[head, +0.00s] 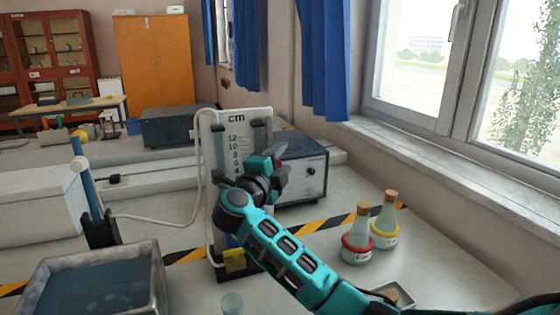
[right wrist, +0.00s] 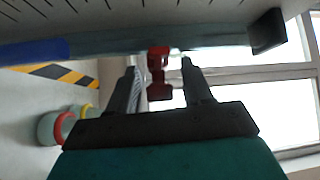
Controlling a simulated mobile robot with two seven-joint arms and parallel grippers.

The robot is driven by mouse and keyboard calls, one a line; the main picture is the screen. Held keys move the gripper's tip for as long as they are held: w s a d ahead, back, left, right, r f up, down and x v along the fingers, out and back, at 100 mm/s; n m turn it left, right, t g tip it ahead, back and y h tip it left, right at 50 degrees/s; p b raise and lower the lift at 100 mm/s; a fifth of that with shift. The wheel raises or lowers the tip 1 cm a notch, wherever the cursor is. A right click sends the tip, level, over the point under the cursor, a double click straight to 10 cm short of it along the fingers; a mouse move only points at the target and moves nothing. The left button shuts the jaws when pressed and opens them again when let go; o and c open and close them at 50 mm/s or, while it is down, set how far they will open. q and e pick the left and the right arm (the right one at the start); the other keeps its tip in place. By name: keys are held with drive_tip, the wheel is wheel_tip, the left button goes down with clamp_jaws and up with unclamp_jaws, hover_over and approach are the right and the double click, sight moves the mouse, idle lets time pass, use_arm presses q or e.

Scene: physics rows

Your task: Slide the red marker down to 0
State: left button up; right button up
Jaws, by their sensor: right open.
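The white cm scale board (head: 222,140) stands upright on the table, with numbers from 12 downward; its lower numbers are hidden by my right arm. The red marker (right wrist: 158,72) sits on the tube along the board in the right wrist view. In the head view a bit of red shows at my right gripper (head: 277,166). In the right wrist view the open right gripper (right wrist: 158,66) has one finger on each side of the marker, with gaps beside it. A blue section (right wrist: 35,50) of the tube shows to the left. My left gripper is not in view.
Two stoppered flasks with a red collar (head: 357,244) and a yellow collar (head: 385,225) stand right of my arm. A grey basin (head: 95,283) of liquid is at front left. A dark box (head: 300,166) stands behind the board. Striped tape crosses the table.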

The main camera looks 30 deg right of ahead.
drive_tip(key=shift+c, duration=0.2)
clamp_jaws()
idle(0.3)
